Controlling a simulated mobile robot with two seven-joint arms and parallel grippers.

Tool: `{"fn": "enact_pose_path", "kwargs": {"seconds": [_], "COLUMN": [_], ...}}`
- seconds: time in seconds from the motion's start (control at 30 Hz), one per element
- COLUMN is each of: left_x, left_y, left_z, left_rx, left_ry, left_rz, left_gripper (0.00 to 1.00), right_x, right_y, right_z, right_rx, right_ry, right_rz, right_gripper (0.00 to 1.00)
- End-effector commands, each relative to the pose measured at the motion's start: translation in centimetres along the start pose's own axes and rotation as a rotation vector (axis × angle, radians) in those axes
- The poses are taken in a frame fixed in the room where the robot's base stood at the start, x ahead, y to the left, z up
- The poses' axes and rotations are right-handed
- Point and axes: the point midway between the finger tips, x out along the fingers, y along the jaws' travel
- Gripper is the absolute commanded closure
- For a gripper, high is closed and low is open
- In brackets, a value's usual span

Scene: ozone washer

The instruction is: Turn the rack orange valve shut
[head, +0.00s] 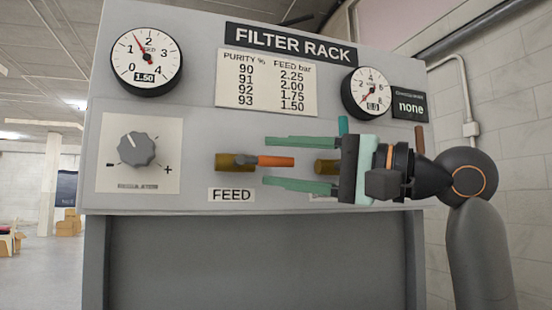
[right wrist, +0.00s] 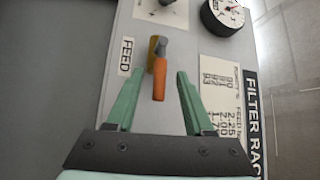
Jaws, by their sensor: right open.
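The orange valve handle (head: 278,161) points right from its brass valve body (head: 226,161), above the FEED label (head: 231,195) on the rack's front. It lies level, in line with the brass body. My right gripper (head: 266,162) is open, with one green finger above the handle and one below, and a gap to each. In the right wrist view the orange handle (right wrist: 160,79) shows between and just beyond the fingertips of the gripper (right wrist: 157,76). The fingers do not appear to touch it. My left gripper is out of view.
The rack panel (head: 190,190) carries a grey knob (head: 137,149), a left gauge (head: 146,61) reading 1.50 and a right gauge (head: 370,93). A second brass valve (head: 324,167) and a teal handle (head: 343,125) are partly hidden behind my right gripper.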

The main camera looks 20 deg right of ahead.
Motion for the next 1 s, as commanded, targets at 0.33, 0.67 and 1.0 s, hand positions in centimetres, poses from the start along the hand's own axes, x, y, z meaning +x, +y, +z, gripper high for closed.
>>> {"fn": "enact_pose_path", "kwargs": {"seconds": [0.33,0.67,1.0], "left_x": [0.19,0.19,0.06], "left_y": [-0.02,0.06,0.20], "left_z": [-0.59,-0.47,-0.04], "left_rx": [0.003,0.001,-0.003], "left_ry": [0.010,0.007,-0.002], "left_rz": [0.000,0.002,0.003], "left_gripper": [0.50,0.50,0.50], "right_x": [1.25,1.21,1.20], "right_y": [0.02,0.02,0.03], "right_z": [0.01,0.01,0.01], "right_rx": [-0.001,0.000,0.000], "right_ry": [0.000,0.000,0.000], "right_rz": [0.000,0.000,0.000], "right_gripper": [0.47,0.73,1.00]}}
